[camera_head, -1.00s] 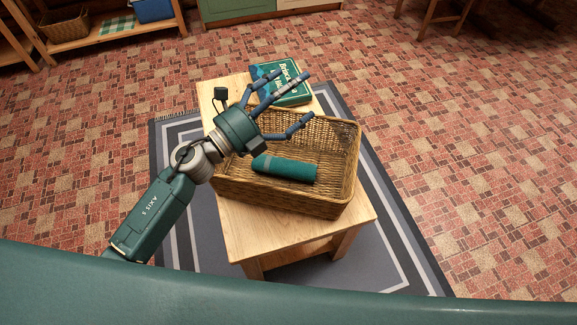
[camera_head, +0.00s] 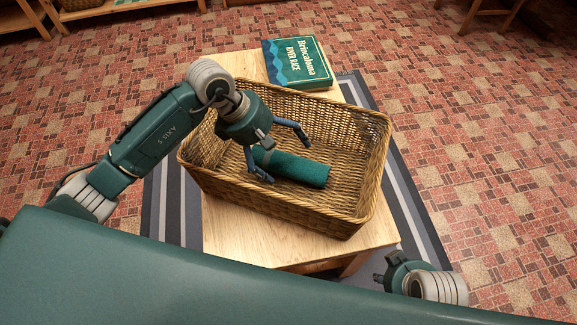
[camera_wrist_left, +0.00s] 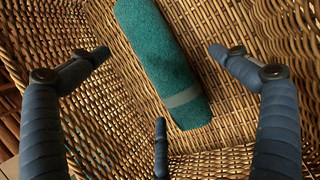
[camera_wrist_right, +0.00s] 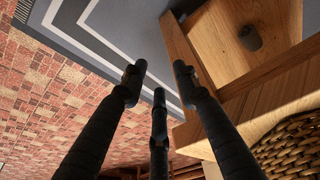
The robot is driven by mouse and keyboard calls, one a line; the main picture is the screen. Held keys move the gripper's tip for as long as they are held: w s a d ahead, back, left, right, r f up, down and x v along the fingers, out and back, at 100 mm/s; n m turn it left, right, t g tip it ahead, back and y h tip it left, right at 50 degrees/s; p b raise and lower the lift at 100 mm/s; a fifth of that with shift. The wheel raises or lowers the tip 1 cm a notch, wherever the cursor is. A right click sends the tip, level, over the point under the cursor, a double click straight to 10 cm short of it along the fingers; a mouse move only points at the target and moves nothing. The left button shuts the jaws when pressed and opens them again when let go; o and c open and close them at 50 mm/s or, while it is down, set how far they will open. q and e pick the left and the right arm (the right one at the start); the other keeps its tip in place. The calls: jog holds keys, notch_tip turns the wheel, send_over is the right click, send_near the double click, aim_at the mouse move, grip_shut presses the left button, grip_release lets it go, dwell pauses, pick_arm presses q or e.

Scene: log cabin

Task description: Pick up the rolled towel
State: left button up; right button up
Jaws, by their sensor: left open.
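The rolled towel (camera_head: 298,168) is teal with a grey band. It lies on the floor of a wicker basket (camera_head: 374,185) on a small wooden table. My left gripper (camera_head: 285,160) is open, reaching down into the basket over the towel's banded end. In the left wrist view the towel (camera_wrist_left: 160,55) runs between the spread fingers, and nothing is gripped. My right gripper (camera_wrist_right: 157,72) is empty, its fingers parted, low beside the table; in the head view only part of it shows at the lower right.
A green book (camera_head: 297,64) lies behind the basket on the wooden table (camera_head: 238,228). The basket walls surround the towel. The table's edge (camera_wrist_right: 190,70) is close to my right fingers. A grey striped rug (camera_head: 415,205) lies under the table, with open brick-patterned floor around it.

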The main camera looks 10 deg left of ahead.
aim_at(285, 156)
pick_arm(q)
jog(key=x, duration=0.2)
jog(key=b+x, duration=0.1)
jog(key=x, duration=0.2)
jog(key=shift+w+f, duration=0.1)
jog(key=shift+w, duration=0.15)
jog(key=shift+d+f, duration=0.1)
jog(key=shift+f, duration=0.05)
jog(key=c, duration=1.3)
pick_arm(e)
jog(key=r, duration=0.3)
jog(key=shift+d+r, duration=0.2)
pick_arm(q)
jog(key=shift+c, duration=0.2)
